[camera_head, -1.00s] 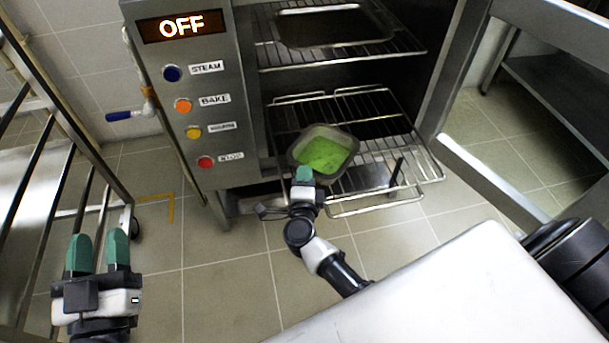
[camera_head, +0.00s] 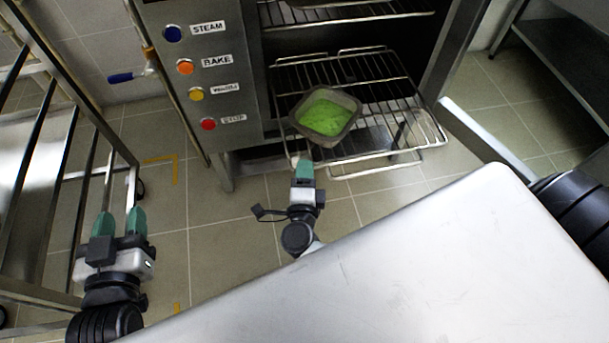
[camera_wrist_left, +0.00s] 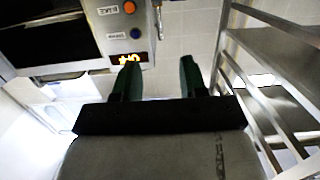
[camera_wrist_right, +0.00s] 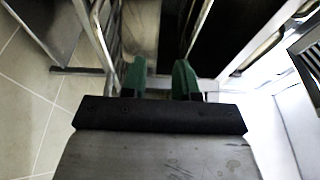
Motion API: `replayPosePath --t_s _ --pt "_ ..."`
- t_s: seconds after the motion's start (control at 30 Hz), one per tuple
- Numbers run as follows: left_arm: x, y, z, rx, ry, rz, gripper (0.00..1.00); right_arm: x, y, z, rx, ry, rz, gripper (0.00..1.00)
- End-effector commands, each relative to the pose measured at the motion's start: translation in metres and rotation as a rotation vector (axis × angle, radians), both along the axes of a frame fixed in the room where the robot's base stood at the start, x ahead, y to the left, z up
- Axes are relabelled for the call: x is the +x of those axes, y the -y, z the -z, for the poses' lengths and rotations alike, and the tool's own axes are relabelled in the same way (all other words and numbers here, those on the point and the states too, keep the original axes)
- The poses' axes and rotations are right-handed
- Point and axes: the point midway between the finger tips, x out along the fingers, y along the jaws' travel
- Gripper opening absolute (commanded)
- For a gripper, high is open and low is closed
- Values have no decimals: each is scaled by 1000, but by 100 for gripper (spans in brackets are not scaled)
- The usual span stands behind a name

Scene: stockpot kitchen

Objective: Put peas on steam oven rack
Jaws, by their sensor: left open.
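A square metal pan of green peas (camera_head: 326,117) is on the lower wire rack (camera_head: 400,140) of the steam oven (camera_head: 205,75), at the rack's left side. It looks level. The rack sticks out of the oven. My right gripper (camera_head: 302,165) is just in front of the pan, apart from it. Its fingers are spread and look empty in the right wrist view (camera_wrist_right: 159,80). My left gripper (camera_head: 120,222) is open and empty at the left, away from the oven. The left wrist view (camera_wrist_left: 157,75) shows its parted fingers, with the oven panel beyond.
An upper oven rack (camera_head: 345,12) is above the peas. A metal rack cart (camera_head: 45,190) stands at the left. A blue-handled valve (camera_head: 122,77) is beside the oven. A steel table (camera_head: 560,75) stands at the right. Tiled floor (camera_head: 220,255) is clear between cart and oven.

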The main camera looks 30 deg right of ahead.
Motion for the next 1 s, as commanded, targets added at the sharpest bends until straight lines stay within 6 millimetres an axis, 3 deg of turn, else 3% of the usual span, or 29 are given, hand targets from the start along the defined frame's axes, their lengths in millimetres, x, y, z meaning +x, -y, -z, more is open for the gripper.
replayPosePath --t_s 0.2,0.33,0.5,0.6,0.8,1.0 --pt "-2 -2 7 15 -58 -4 43 -16 -10 -5 -16 8 -19 30" --pt "-3 -2 8 16 -63 -4 43 -9 -20 -38 -143 47 -152 30" --pt "-2 -2 8 16 -62 -4 43 -9 -49 -109 -565 69 -455 30" --pt "-2 -2 8 16 -62 -4 43 -19 -60 -137 -876 9 -591 30" --pt "-2 -2 8 16 -61 -5 43 -43 -49 -160 -1365 -222 -695 30" --pt "-2 -2 8 16 -61 -5 43 -55 -30 -168 -1552 -380 -696 30"
